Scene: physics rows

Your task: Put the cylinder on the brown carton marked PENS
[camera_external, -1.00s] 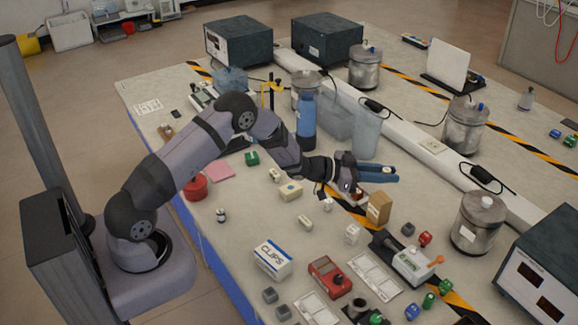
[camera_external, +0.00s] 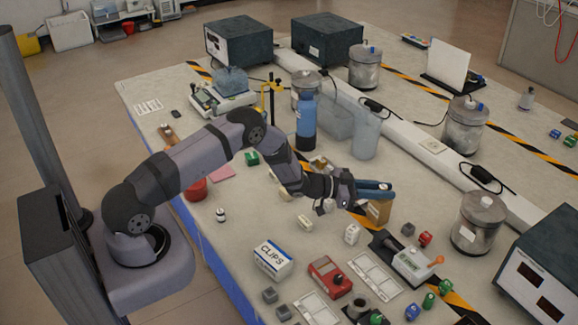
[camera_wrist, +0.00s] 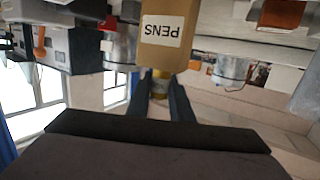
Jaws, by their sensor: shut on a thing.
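The brown carton (camera_external: 379,212) stands on the bench, partly covered from above by my fingers in the external view. In the wrist view the carton (camera_wrist: 172,28) shows close ahead with its PENS label upside down. My gripper (camera_external: 388,190) is at the carton's upper part in the external view; whether it touches is unclear. In the wrist view my gripper (camera_wrist: 158,80) is shut on a small tan-and-grey cylinder (camera_wrist: 160,88), seen between the fingertips, right by the carton's edge. The cylinder cannot be made out in the external view.
A white CLIPS carton (camera_external: 273,259), a red device (camera_external: 329,277) and a small white block (camera_external: 352,234) stand nearer the front. A grey device with an orange knob (camera_external: 412,262) is right of the carton. A blue bottle (camera_external: 306,122) and clear bins (camera_external: 366,137) stand behind.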

